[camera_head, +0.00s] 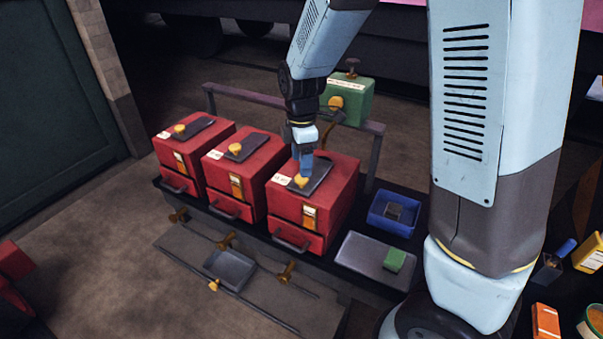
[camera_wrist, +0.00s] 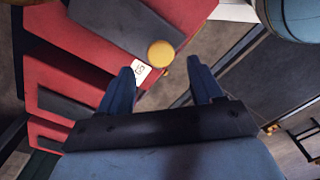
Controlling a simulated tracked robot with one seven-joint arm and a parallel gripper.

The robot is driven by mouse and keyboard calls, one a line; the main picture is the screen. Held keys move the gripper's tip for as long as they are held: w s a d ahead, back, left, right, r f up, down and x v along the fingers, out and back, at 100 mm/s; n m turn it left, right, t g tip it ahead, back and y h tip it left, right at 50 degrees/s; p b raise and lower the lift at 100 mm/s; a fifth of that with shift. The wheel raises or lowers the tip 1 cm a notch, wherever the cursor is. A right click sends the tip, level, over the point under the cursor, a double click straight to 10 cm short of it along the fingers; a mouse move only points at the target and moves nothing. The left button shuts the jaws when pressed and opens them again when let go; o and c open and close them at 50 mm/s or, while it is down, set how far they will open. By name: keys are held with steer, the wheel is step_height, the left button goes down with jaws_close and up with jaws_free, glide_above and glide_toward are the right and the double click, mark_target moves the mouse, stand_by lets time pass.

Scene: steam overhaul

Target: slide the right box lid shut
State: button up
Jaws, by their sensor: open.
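The right red box (camera_head: 330,205) stands at the right end of a row of three similar boxes. Its dark grey lid (camera_head: 318,172) lies on top with a yellow knob (camera_head: 301,181) near its front edge. In the wrist view the lid (camera_wrist: 125,25) and the round knob (camera_wrist: 161,53) show at the top. My gripper (camera_wrist: 160,68) is open and empty, with the knob just beyond the gap between its blue fingertips. In the head view my gripper (camera_head: 305,168) points down, close above the knob; contact cannot be told. Whether any opening is uncovered is not clear.
The left (camera_head: 192,160) and middle (camera_head: 238,165) red boxes stand to the left. A rail (camera_head: 376,155) and a green box (camera_head: 350,100) are behind. A blue tray (camera_head: 395,222) and a grey plate (camera_head: 365,258) with a green block are to the right. Brass handles stick out in front.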

steer(key=shift+f, duration=2.4)
jaws_close()
